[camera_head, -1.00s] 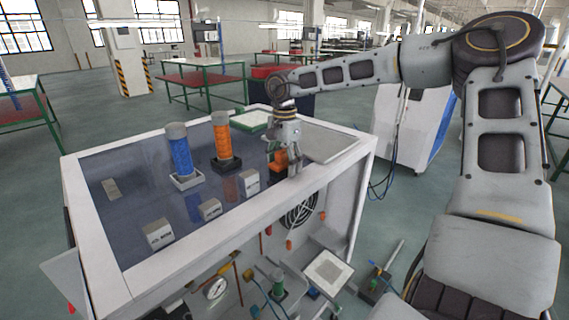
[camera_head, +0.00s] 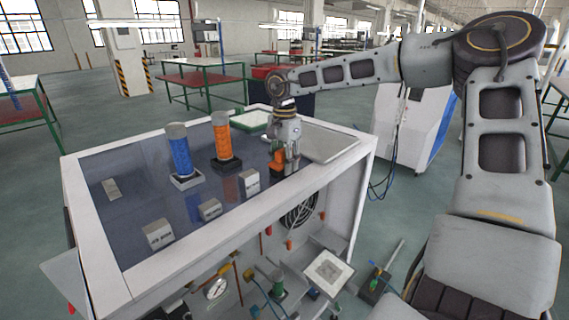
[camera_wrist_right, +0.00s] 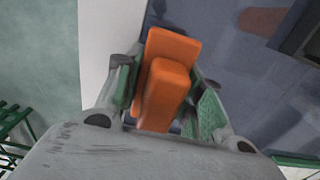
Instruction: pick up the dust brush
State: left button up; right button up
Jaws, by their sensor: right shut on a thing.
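The dust brush (camera_head: 279,157) is an orange piece with a dark lower part, near the right end of the cabinet's dark top. My right gripper (camera_head: 291,165) comes down over it from above and hides part of it. In the right wrist view the orange brush (camera_wrist_right: 168,80) sits between the two green-padded fingers of the right gripper (camera_wrist_right: 165,95), which is shut on it. I cannot tell whether the brush still touches the top. My left gripper is not in view.
The white-framed cabinet (camera_head: 215,235) carries a blue cylinder (camera_head: 180,152), an orange cylinder (camera_head: 222,140), several small pale blocks and a green-edged tray (camera_head: 250,121). A gauge (camera_head: 215,288) and fittings lie below its open front.

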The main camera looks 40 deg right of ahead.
jog(key=shift+r, duration=0.7)
notch_tip(320, 180, up, 7)
jog(key=shift+f, duration=0.1)
jog(key=shift+r, duration=0.8)
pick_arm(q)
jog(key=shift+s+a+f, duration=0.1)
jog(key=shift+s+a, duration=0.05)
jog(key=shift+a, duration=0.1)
